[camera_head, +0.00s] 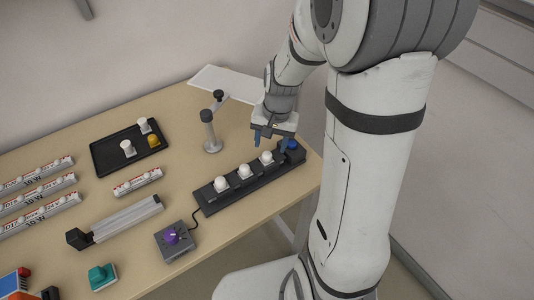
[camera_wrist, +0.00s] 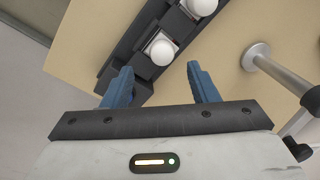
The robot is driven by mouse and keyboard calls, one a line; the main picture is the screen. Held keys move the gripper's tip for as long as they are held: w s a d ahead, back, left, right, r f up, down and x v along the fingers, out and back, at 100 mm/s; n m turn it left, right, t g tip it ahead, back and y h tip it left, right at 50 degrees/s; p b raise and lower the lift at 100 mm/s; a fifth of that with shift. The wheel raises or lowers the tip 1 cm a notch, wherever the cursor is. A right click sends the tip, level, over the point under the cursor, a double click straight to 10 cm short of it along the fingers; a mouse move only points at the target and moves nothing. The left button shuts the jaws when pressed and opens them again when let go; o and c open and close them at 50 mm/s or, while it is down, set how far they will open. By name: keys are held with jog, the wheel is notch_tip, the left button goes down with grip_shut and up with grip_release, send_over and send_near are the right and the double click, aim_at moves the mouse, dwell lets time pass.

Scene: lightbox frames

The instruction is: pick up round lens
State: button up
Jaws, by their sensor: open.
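No single piece is clearly marked as the round lens. Round white domes show on the black strip: a near one (camera_head: 221,184), a middle one (camera_head: 245,171) and a far one (camera_head: 267,157). A blue round piece (camera_head: 292,145) is at the strip's far end. My gripper (camera_head: 270,143) is open and empty above the far end of the strip, with blue fingers pointing down. In the wrist view my gripper (camera_wrist: 162,80) has its fingers spread, and a white dome (camera_wrist: 160,50) shows just beyond and between the tips. Another dome (camera_wrist: 200,5) is cut by the top edge.
The black strip (camera_head: 207,207) is wired to a box with a purple knob (camera_head: 173,238). A grey post stand (camera_head: 210,135) is left of my gripper. A black tray (camera_head: 105,158) holds white pieces (camera_head: 128,149) and a yellow one (camera_head: 154,140). The table's right edge is close.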

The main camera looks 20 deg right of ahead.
aim_at(267, 154)
jog(key=f, duration=0.2)
jog(key=a+f, duration=0.1)
jog(key=f, duration=0.1)
jog(key=shift+s+f, duration=0.1)
jog(key=shift+f, duration=0.15)
jog(key=c, duration=1.1)
jog(key=shift+r, duration=0.15)
jog(key=shift+c, duration=0.2)
notch_tip(267, 154, up, 9)
jog(key=shift+r, duration=0.1)
jog(key=shift+g, duration=0.8)
jog(key=shift+f+b, duration=1.55)
jog(key=shift+f, duration=2.35)
